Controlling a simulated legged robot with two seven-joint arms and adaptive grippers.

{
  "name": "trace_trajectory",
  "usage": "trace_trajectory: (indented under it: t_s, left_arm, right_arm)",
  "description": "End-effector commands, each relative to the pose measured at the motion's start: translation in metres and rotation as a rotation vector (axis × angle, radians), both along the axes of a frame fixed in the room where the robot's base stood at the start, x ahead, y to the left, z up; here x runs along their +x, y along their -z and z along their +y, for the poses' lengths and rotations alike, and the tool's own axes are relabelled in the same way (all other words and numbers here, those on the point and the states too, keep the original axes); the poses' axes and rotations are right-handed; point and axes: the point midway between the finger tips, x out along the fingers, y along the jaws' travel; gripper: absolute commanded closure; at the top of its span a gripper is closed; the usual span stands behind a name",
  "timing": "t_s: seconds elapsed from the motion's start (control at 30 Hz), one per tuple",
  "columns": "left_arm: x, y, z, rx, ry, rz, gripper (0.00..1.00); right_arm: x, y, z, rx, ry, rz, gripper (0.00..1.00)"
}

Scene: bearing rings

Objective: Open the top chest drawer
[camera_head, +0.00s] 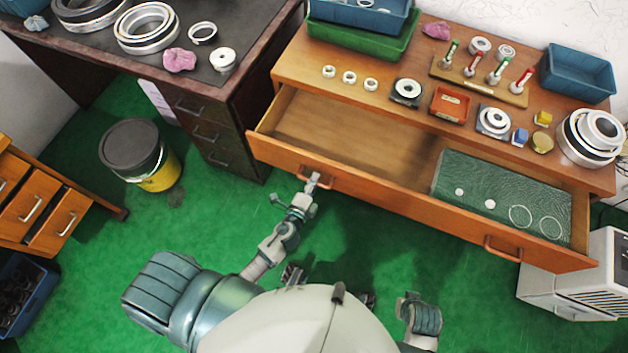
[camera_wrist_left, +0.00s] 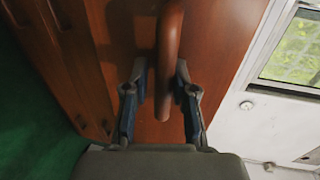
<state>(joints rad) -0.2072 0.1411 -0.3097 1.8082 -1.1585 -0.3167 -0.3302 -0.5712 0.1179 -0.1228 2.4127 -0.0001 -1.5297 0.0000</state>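The wooden chest's top drawer (camera_head: 400,190) is pulled out, and its inside shows. Its front has a left handle (camera_head: 318,182) and a right handle (camera_head: 502,250), both copper-brown. My left gripper (camera_head: 313,182) is at the left handle. In the left wrist view the handle (camera_wrist_left: 170,55) stands between the two fingers of the left gripper (camera_wrist_left: 160,100), which are apart with a gap showing on each side. My right arm shows only in part at the lower right, and its gripper is not visible.
Bearing rings, bins and tools cover the chest top (camera_head: 300,65). A dark desk (camera_head: 215,125) and a yellow bucket (camera_head: 160,175) stand left. A white unit (camera_head: 570,290) stands right.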

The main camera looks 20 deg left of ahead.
Motion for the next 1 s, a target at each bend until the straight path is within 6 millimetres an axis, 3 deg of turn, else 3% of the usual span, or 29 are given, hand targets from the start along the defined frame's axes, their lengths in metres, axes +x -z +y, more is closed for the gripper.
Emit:
trace_trajectory:
  t_s: [0.43,0.8,1.0]
  left_arm:
    - [-0.007,-0.003,0.000,-0.001,0.001,-0.002,0.57]
    - [-0.083,-0.016,0.003,-0.003,-0.002,0.001,0.57]
    - [-0.110,-0.022,0.003,-0.003,-0.002,-0.001,0.57]
  right_arm:
    - [0.000,0.001,0.000,-0.002,-0.001,0.002,1.00]
    - [0.000,0.001,0.000,0.000,-0.001,0.001,1.00]
    - [0.001,0.001,0.000,0.000,-0.001,0.000,1.00]
